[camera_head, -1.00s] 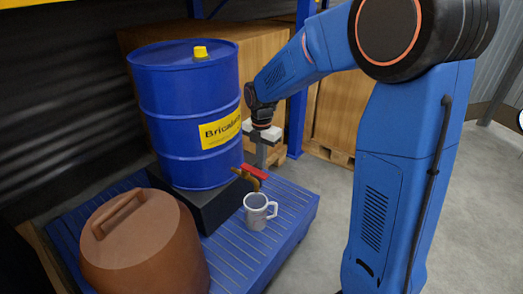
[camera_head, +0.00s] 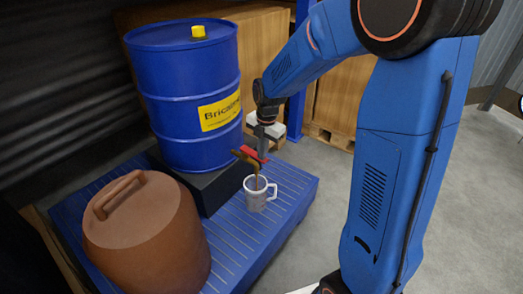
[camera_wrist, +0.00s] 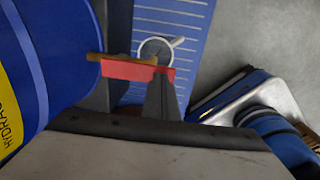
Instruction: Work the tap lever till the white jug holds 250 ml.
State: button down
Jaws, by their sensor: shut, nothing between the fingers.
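The white jug (camera_head: 257,201) stands upright on the blue slatted deck, under the brass tap (camera_head: 243,157) of the blue drum (camera_head: 187,90). A thin brown stream (camera_head: 256,181) runs from the tap into the jug; the liquid level cannot be read. The red tap lever (camera_head: 251,153) lies at my gripper (camera_head: 263,156), which is shut and empty with its fingers against or very near the lever. In the wrist view the shut fingers (camera_wrist: 161,98) overlap the red lever (camera_wrist: 125,70), with the jug's rim (camera_wrist: 141,46) beyond.
A brown lidded pot (camera_head: 145,235) stands at the front left of the deck (camera_head: 235,254). A black block (camera_head: 215,192) carries the drum. Wooden crates (camera_head: 335,95) and a blue post stand behind. Grey floor is clear at the right.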

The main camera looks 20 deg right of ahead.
jog(key=shift+s+d+f+t+y, duration=0.1)
jog(key=shift+s+f+t+y, duration=0.1)
jog(key=shift+f+t+y, duration=0.45)
jog(key=shift+s+f+h, duration=0.1)
jog(key=shift+f+h, duration=0.15)
jog(key=shift+f, duration=0.4)
dwell(6.7)
